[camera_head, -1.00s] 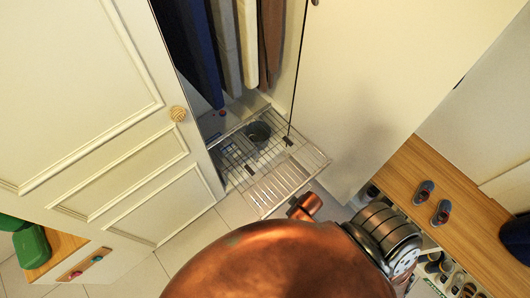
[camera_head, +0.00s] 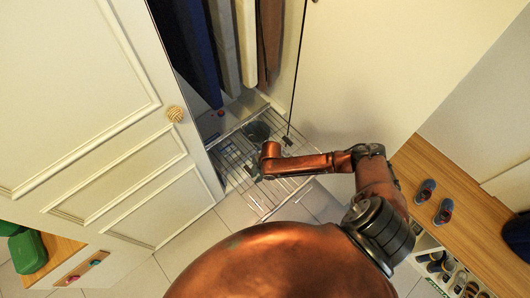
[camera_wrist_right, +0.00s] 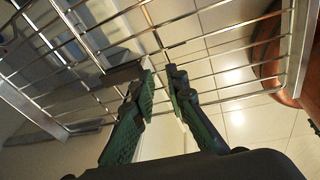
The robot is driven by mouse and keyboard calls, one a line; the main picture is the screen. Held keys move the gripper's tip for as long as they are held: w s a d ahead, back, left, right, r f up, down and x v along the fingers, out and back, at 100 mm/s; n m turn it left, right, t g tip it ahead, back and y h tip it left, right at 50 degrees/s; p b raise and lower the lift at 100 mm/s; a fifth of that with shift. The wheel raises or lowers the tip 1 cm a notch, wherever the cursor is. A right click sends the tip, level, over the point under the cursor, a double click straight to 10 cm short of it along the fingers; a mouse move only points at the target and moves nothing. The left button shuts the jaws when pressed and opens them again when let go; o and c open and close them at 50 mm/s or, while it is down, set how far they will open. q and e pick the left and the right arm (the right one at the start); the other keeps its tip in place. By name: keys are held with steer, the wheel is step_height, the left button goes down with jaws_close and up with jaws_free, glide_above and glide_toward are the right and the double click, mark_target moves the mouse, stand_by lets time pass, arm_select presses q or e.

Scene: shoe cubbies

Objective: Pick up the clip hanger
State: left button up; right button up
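The clip hanger is hard to make out. A dark clip-like piece (camera_head: 287,140) on the wire rack (camera_head: 237,157) may be one end of it. My right gripper (camera_head: 256,174) is over the rack, small and partly hidden by its own wrist in the head view. In the right wrist view its two green-padded fingers (camera_wrist_right: 159,72) are apart with a narrow gap, and I see nothing clearly held. A dark piece (camera_wrist_right: 122,72) beside the left finger there may be a clip. Whether the fingers touch the rack or hanger I cannot tell. My left gripper is not in view.
Clothes (camera_head: 222,45) hang above. A cream door (camera_head: 75,90) with a round knob (camera_head: 175,114) is at left; a wooden bench (camera_head: 432,165) with small shoes (camera_head: 443,212) is at right.

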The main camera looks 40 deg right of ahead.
steer(key=w+d+r+n+h, duration=0.1)
steer(key=w+d+r, duration=0.25)
steer(key=d, duration=0.45)
steer(key=w+d+r+h, duration=0.1)
steer(key=w+d+r, duration=0.1)
steer(key=w+d, duration=0.35)
steer(key=shift+n, duration=0.3)
steer(key=f+b, duration=0.1)
steer(key=f, duration=0.2)
steer(key=d+f+b, duration=0.1)
steer(key=f+b, duration=0.1)
steer(key=shift+s+d+f, duration=0.15)
steer(key=shift+d+f, duration=0.05)
steer(key=shift+f, duration=0.65)
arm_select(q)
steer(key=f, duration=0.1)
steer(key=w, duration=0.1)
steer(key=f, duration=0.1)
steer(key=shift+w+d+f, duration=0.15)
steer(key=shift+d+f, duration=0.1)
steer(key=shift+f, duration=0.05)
arm_select(e)
steer(key=shift+w+f, duration=0.2)
steer(key=shift+w, duration=0.05)
arm_select(q)
steer(key=shift+b, duration=0.3)
arm_select(e)
steer(key=shift+f, duration=0.15)
jaws_close()
